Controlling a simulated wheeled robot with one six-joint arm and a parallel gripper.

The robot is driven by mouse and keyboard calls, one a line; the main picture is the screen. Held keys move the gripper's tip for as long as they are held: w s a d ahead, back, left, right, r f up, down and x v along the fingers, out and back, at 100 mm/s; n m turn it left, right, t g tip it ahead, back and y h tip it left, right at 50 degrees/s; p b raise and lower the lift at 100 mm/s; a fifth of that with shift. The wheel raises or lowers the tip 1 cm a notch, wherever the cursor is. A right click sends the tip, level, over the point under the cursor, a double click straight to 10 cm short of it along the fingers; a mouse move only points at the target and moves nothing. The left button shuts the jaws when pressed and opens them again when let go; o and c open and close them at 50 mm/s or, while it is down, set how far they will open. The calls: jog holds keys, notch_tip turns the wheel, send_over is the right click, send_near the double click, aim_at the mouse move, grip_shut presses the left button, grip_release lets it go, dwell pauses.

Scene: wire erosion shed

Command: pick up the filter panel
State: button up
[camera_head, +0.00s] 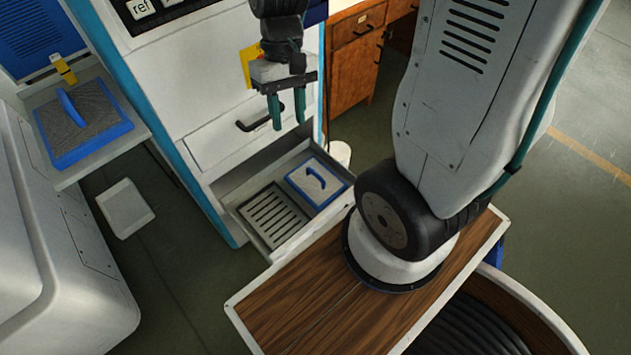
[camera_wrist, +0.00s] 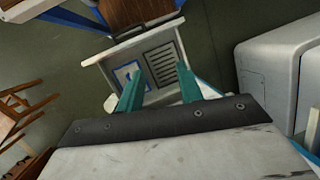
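Two blue-framed panels with blue handles show in the head view, and I cannot tell for certain which is the filter panel. One has a pale face (camera_head: 308,188) and lies in the open drawer (camera_head: 243,232), beside a slotted grille. It also shows in the wrist view (camera_wrist: 125,73), partly behind a finger. The other, larger one has a grey mesh face (camera_head: 95,108) and lies on a shelf at the left. My gripper (camera_head: 288,122) is open and empty, its two green fingers pointing down above the drawer and apart from both panels.
The slotted grille (camera_head: 272,216) fills the drawer's left part. A closed drawer front with a black handle (camera_head: 253,120) stands behind the gripper. A yellow object (camera_head: 64,69) is at the back of the shelf. A wooden cabinet (camera_head: 352,65) stands behind. A white block (camera_head: 125,208) lies on the floor.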

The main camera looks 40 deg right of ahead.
jog(key=w+d+f+y, duration=0.1)
jog(key=w+f, duration=0.2)
jog(key=f, duration=0.5)
jog(key=w+f, duration=0.2)
jog(key=f, duration=0.6)
jog(key=n+t+h, duration=0.2)
jog(key=t+h, duration=0.1)
jog(key=h, duration=0.2)
send_over(315, 174)
jog(key=a, duration=0.1)
notch_tip(315, 174, down, 23)
jog(key=f, duration=0.3)
jog(key=d+f, duration=0.1)
jog(key=f, duration=0.2)
jog(key=shift+d+f, duration=0.2)
jog(key=shift+f, duration=0.2)
grip_shut()
